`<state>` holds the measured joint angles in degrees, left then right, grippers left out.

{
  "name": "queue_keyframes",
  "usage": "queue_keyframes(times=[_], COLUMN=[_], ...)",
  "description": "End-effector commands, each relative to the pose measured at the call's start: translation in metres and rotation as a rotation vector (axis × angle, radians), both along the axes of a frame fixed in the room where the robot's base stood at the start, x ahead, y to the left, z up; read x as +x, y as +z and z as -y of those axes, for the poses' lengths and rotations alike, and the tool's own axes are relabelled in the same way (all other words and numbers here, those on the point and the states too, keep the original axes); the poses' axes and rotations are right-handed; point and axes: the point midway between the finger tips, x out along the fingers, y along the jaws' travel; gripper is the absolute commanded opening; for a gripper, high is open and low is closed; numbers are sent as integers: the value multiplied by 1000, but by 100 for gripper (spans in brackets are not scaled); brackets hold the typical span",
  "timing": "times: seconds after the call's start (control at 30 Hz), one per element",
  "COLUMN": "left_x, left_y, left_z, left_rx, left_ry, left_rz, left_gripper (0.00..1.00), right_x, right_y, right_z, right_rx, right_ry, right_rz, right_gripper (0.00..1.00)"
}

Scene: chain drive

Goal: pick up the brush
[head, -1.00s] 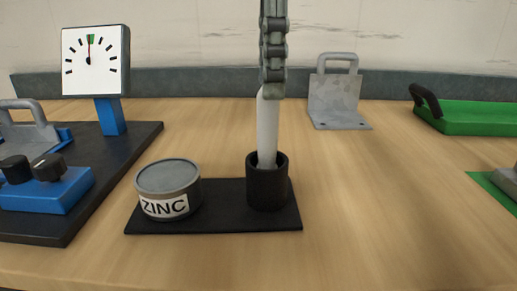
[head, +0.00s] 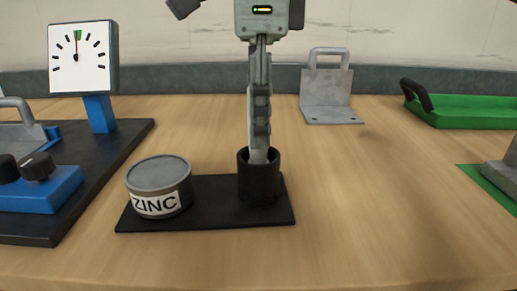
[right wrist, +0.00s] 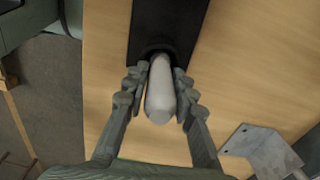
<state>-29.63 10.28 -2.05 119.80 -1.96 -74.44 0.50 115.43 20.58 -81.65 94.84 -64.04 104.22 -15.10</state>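The brush stands upright in a dark round cup (head: 258,178); in the head view my right gripper (head: 259,130) comes down over it and hides most of it. Only a short pale piece of the brush (head: 258,156) shows just above the cup. In the right wrist view the pale, rounded brush handle (right wrist: 160,95) lies between the two fingers of my right gripper (right wrist: 161,78). The fingertips are very close on both sides of it, near the cup rim. I cannot tell whether they touch it. My left gripper is not in view.
A tin labelled ZINC (head: 159,187) stands left of the cup on the same black base (head: 210,217). A dial gauge (head: 82,57) stands at the left, a grey metal bracket (head: 330,95) behind right, and a green tray (head: 470,114) far right. The table right of the cup is clear.

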Motion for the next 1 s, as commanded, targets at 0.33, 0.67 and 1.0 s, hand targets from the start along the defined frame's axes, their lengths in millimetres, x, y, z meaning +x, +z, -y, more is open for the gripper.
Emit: queue_keyframes(times=[0.33, 0.67, 1.0], left_x=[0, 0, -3], left_y=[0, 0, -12], left_z=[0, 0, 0], left_rx=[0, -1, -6], left_ry=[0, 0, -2], left_rz=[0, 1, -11], left_gripper=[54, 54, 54], right_x=[0, 0, 0], right_y=[0, 29, 91], right_z=[0, -1, 0], right_rx=[0, 2, 0], right_ry=[0, -2, -1], right_rz=[0, 2, 1], right_gripper=[0, 0, 0])
